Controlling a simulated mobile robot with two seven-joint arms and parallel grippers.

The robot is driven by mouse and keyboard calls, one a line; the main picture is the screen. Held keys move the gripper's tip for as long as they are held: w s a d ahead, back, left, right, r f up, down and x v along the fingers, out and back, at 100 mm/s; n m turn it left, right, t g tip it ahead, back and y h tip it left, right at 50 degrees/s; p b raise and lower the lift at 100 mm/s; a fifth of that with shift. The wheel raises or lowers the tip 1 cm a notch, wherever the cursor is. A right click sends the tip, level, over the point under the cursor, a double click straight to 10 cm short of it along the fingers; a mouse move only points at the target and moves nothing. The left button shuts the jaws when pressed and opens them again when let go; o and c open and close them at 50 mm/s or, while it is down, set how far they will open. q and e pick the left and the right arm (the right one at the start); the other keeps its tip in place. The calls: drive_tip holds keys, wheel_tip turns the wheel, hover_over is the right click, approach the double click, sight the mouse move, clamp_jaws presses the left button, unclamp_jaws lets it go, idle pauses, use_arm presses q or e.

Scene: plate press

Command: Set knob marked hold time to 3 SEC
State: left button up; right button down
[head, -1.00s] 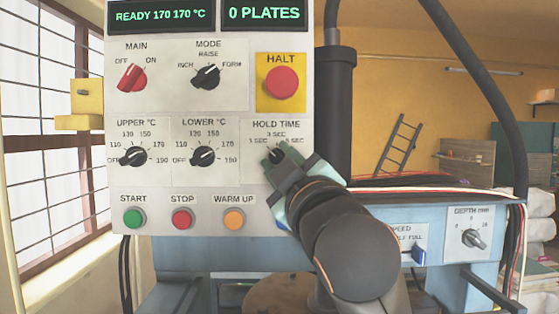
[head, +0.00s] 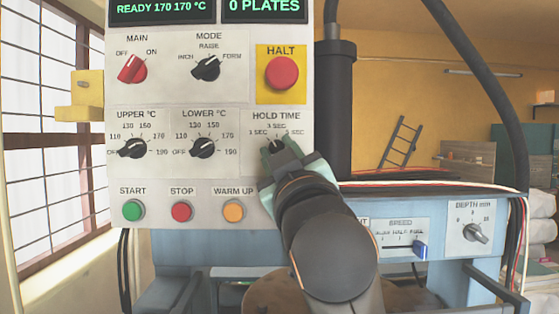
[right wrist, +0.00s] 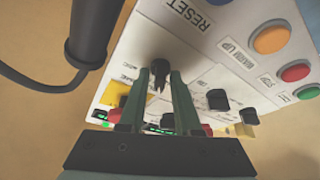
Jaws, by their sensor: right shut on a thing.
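The hold time knob (head: 277,146) is black and sits on the white panel under the HOLD TIME label, with 1 SEC, 3 SEC and 5 SEC marks around it. Its pointer looks to be turned up, near 3 SEC, but the fingers hide part of it. My right gripper (head: 281,154) is shut on this knob. In the right wrist view the knob (right wrist: 159,71) stands between the two fingertips (right wrist: 158,84). My left gripper is not in view.
The red HALT button (head: 282,74) is above the knob, and the LOWER °C knob (head: 204,148) is to its left. The orange WARM UP button (head: 233,210) is below left. A black column (head: 335,110) stands right of the panel.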

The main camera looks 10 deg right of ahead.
drive_tip(key=shift+a+m+h+b, duration=0.1)
drive_tip(key=shift+m+h+b, duration=0.25)
drive_tip(key=shift+m+h, duration=0.65)
drive_tip(key=shift+a+m+h+b, duration=0.1)
drive_tip(key=shift+m+h+b, duration=0.3)
drive_tip(key=shift+m, duration=1.2)
drive_tip(key=shift+m+h+b, duration=0.3)
drive_tip(key=shift+m+h, duration=0.4)
drive_tip(key=shift+m, duration=0.9)
drive_tip(key=c, duration=0.9)
unclamp_jaws()
drive_tip(key=shift+o, duration=0.2)
drive_tip(key=b+v, duration=0.3)
drive_tip(key=v, duration=0.9)
drive_tip(key=shift+s+f, duration=0.15)
drive_tip(key=shift+s, duration=0.05)
